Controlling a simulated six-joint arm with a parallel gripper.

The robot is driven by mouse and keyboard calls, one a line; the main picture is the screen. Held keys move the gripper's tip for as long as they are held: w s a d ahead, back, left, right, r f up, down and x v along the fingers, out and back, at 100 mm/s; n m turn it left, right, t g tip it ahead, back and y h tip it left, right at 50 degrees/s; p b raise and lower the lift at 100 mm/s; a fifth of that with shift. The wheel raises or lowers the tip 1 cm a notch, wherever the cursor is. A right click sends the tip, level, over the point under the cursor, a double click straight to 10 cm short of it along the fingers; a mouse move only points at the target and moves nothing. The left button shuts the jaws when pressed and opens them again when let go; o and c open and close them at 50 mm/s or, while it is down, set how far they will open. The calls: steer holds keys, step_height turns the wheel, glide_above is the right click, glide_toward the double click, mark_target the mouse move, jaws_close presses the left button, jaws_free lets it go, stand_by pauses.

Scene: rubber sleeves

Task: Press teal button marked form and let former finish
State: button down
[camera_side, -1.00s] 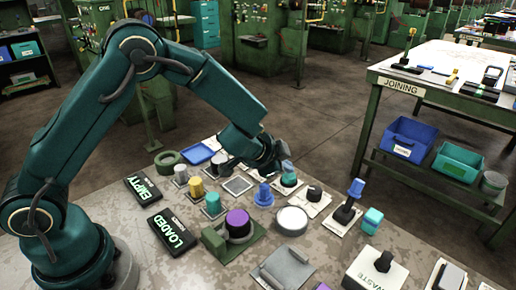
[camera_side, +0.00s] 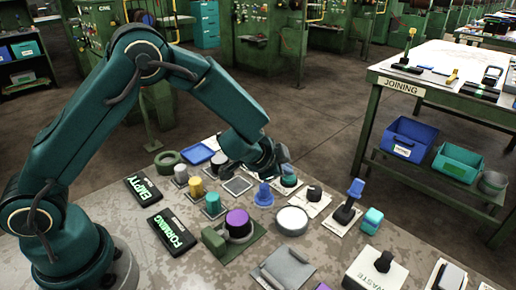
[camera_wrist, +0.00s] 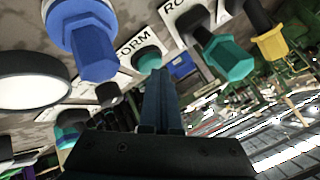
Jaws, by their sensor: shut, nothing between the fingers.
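The teal button (camera_wrist: 148,59) marked FORM shows in the wrist view, close to the fingertips. My gripper (camera_wrist: 158,74) is shut and empty, its tips overlapping the button's lower edge; I cannot tell whether they touch. In the side view my gripper (camera_side: 280,158) is low over the bench controls, and its tips are hard to make out. A display (camera_side: 172,232) on the bench reads FORMING in green. A purple cylinder (camera_side: 239,222) sits at a green fixture (camera_side: 213,243) in front of the controls.
A blue knob (camera_wrist: 95,55) and a white disc (camera_wrist: 32,85) stand left of the button in the wrist view. A teal knob (camera_wrist: 230,58) and a yellow knob (camera_wrist: 272,45) stand to its right. Another display (camera_side: 142,190) reads EMPTY.

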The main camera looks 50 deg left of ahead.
steer(key=shift+r, duration=3.35)
step_height(320, 180, up, 9)
steer(key=n+t, duration=0.2)
glide_above(285, 178)
steer(key=s+a, duration=0.2)
steer(key=s+a+r+n+y, duration=0.1)
steer(key=s+a+r+n, duration=0.25)
steer(key=s, duration=0.35)
steer(key=s+d+f+n+g+h, duration=0.1)
steer(key=s+d+f+g, duration=0.1)
steer(key=s, duration=0.7)
steer(key=s+d+f+n+g+h, duration=0.1)
steer(key=s+d+f+g, duration=0.1)
steer(key=s, duration=0.7)
steer(key=shift+d+f+g, duration=0.2)
steer(key=shift+f+g, duration=0.6)
steer(key=shift+f, duration=0.1)
